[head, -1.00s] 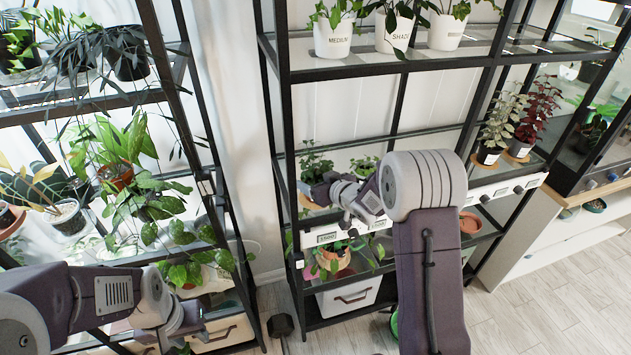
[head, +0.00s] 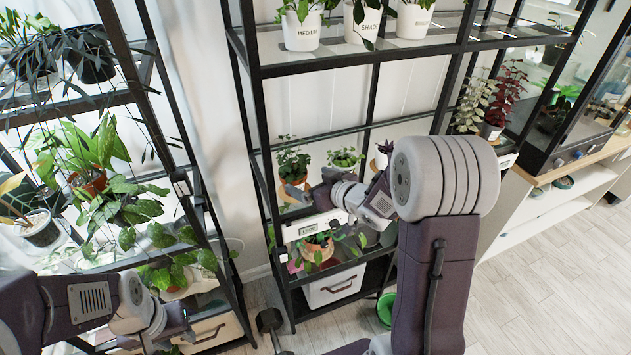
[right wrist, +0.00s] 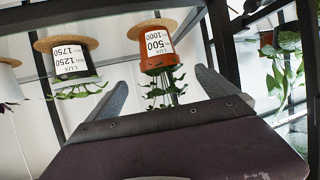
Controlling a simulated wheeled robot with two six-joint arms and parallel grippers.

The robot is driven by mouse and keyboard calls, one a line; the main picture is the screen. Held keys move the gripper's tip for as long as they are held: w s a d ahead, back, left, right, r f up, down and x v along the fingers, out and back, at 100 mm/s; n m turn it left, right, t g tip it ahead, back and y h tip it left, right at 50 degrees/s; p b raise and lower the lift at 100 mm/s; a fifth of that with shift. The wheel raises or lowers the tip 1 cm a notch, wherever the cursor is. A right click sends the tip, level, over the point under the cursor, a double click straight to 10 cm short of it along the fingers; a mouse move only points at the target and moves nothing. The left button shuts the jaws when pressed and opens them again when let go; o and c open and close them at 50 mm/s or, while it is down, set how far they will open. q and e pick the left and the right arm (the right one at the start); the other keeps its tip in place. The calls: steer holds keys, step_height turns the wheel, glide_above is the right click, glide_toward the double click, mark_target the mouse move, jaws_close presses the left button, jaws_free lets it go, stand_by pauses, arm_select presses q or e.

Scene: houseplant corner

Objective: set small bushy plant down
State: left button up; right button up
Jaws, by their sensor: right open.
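The small bushy plant (head: 292,163), in a terracotta-orange pot, stands on a round cork mat on the middle rack's shelf. In the right wrist view, which is upside down, its pot (right wrist: 156,50) carries a "500–1000 lux" label and rests on its cork mat (right wrist: 150,28). My right gripper (head: 294,193) is in front of this plant, low by its pot. Its two fingers are spread and empty in the right wrist view, with the foliage showing between them; I see no contact. My left gripper (head: 182,328) is at the lower left, far from this plant; its jaws are unclear.
A second plant (head: 346,158) stands to the right; its black pot (right wrist: 72,62) reads 1250–1750 lux. A white pot (right wrist: 8,85) is partly cut off. White labelled pots (head: 300,30) fill the shelf above. A dumbbell (head: 269,320) lies on the floor; floor at right is clear.

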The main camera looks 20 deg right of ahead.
steer(key=s+d+f+m+g+h, duration=0.25)
steer(key=s+f+g+h, duration=0.45)
steer(key=s, duration=0.5)
steer(key=s+a+f+g+y, duration=0.1)
steer(key=s+a+f+g, duration=0.1)
steer(key=s, duration=0.4)
steer(key=s+a+f+m+g+y, duration=0.1)
steer(key=s+a+g+y, duration=0.1)
steer(key=s, duration=0.4)
steer(key=shift+a+f+g, duration=0.4)
